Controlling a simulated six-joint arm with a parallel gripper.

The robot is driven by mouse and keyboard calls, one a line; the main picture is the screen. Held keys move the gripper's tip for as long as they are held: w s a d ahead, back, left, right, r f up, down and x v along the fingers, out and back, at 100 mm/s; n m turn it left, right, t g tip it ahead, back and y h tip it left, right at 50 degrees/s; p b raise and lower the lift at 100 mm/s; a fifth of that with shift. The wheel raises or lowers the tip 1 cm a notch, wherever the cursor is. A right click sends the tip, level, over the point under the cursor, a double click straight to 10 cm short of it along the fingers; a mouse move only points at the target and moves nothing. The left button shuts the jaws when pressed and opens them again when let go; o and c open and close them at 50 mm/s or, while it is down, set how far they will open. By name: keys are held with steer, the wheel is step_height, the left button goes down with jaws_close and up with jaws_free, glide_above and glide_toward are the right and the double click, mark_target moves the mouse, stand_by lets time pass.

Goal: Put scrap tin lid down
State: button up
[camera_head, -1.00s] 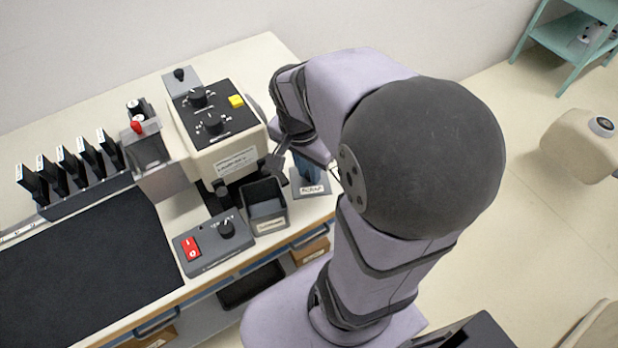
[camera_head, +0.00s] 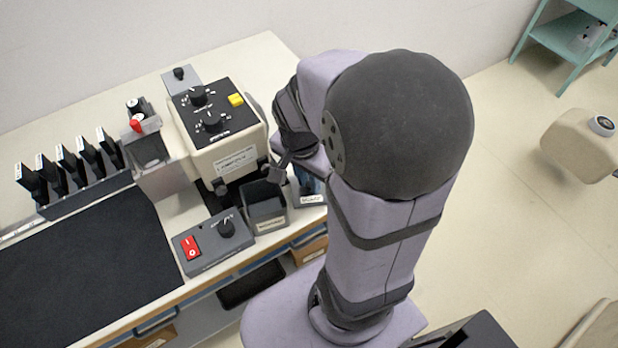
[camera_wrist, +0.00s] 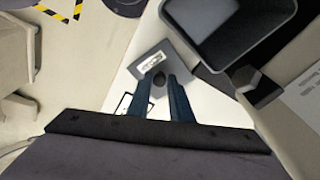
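The scrap tin lid is a small grey plate with a white label and a dark knob. It shows in the head view (camera_head: 311,201) just right of the open dark scrap tin (camera_head: 266,211), by the table's right edge, partly hidden by my arm. In the wrist view, the lid (camera_wrist: 139,70) lies beyond my blue fingertips and the tin (camera_wrist: 178,12) is at upper right. My gripper (camera_wrist: 159,80) has its fingertips close on both sides of the lid's knob and appears shut on it. I cannot tell whether the lid touches the table.
A beige machine (camera_head: 222,155) with dials stands behind the tin. A control box (camera_head: 213,243) with a red switch is in front left. A dark mat (camera_head: 85,265) and a rack of black holders (camera_head: 85,190) fill the left. The table edge is close to the lid.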

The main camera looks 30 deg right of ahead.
mark_target(304, 196)
steer(key=shift+o, duration=1.3)
steer(key=shift+r, duration=0.15)
steer(key=shift+r, duration=0.2)
step_height(304, 196, up, 12)
steer(key=a, duration=0.1)
steer(key=shift+s+a+f, duration=0.2)
steer(key=shift+s+a, duration=0.1)
steer(key=shift+a, duration=0.05)
